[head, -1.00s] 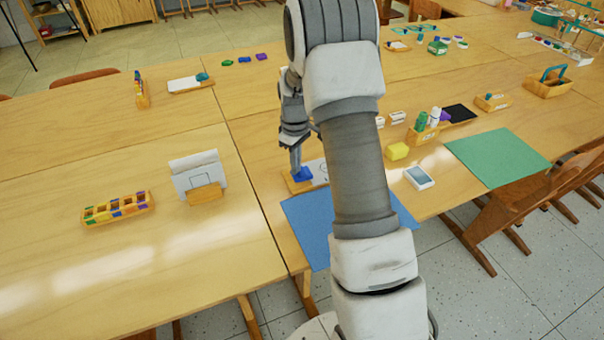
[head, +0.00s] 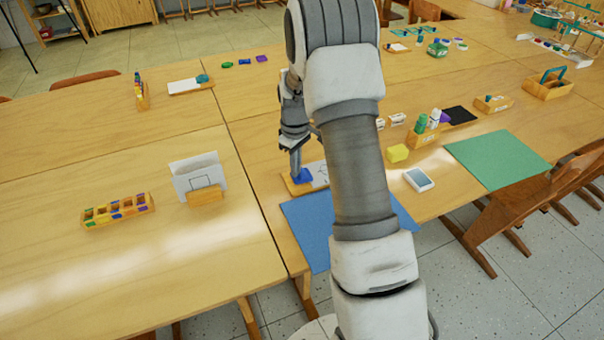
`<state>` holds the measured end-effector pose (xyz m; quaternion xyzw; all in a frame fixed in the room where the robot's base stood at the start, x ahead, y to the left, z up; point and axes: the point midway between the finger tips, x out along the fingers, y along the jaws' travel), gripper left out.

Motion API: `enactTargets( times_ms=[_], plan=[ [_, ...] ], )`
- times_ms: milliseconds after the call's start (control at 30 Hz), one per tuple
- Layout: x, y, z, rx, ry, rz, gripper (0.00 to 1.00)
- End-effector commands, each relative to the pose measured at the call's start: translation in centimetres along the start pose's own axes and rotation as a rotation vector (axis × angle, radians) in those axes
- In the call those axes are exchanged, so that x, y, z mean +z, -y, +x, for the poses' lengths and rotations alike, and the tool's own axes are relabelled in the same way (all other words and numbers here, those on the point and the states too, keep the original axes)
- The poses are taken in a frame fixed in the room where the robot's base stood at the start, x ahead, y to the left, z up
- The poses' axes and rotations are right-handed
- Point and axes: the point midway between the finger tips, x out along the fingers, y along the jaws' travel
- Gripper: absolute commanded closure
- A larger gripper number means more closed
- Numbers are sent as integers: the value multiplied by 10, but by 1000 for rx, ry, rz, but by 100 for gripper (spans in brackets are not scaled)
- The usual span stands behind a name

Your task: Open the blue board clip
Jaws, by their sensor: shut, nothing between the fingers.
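The blue board clip (head: 302,176) sits at the left end of a small wooden board (head: 293,188) that carries a white sheet (head: 320,172). My gripper (head: 296,170) points down at the clip from above, with its fingertips at or just over it. The fingers look shut, with nothing between them. Whether the fingertips touch the clip is too small to tell. My arm hides the right part of the board and sheet.
A blue mat (head: 310,225) lies in front of the board, partly behind my arm. A paper holder (head: 206,195) and a tray of colored pieces (head: 118,209) stand to the left. A yellow block (head: 397,153), a white device (head: 419,180) and a green mat (head: 497,159) are to the right.

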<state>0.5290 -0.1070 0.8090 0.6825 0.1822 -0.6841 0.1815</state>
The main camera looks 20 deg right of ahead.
Motion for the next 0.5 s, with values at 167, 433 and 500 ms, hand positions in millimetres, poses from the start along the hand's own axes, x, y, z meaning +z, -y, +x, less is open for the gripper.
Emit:
enactTargets(
  times_ms=[167,433,500],
  plan=[
    [0,0,-19,1,-1,0,100],
    [0,0,-42,1,-2,1,100],
    [0,-1,-47,2,-2,1,100]
  ],
)
